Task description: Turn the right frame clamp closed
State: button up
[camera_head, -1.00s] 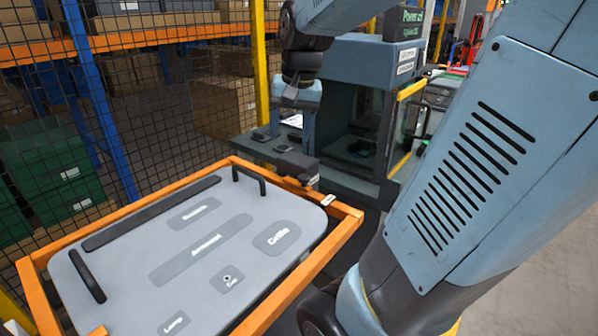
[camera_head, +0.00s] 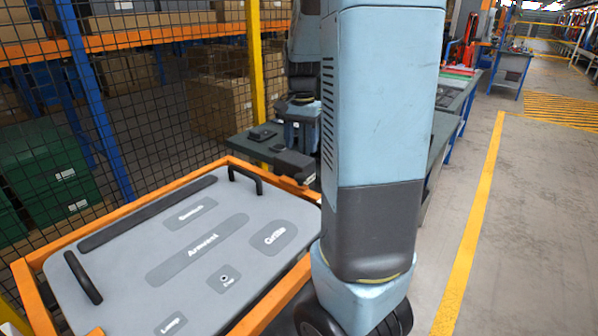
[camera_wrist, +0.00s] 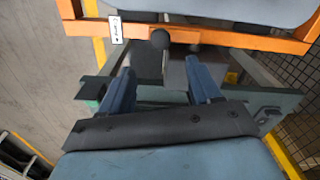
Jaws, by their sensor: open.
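In the wrist view, a clamp with a round black knob (camera_wrist: 160,39) sits on the edge of the orange frame (camera_wrist: 240,39), next to a small white tag (camera_wrist: 115,29). A narrow grey piece hangs below the knob. My gripper (camera_wrist: 160,63) is open, with its two blue fingers apart on either side of the clamp's line. Nothing is visibly held, and I cannot tell whether a finger touches the clamp. In the head view, my dark wrist part (camera_head: 294,164) is at the far right corner of the orange frame (camera_head: 200,172). My arm hides the clamp there.
A grey panel (camera_head: 200,290) with black handles lies in the orange frame. A wire mesh fence (camera_head: 150,130) with a yellow post (camera_head: 256,75) stands behind, with shelves and green boxes (camera_head: 45,165) beyond. The floor (camera_head: 540,220) at the right is clear.

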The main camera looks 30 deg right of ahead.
aim_at(300, 176)
notch_tip(300, 176, down, 10)
jog(key=shift+r, duration=0.25)
dwell(0.3)
grip_shut()
dwell(0.4)
jog(key=shift+a, duration=0.25)
jog(key=shift+d, duration=0.1)
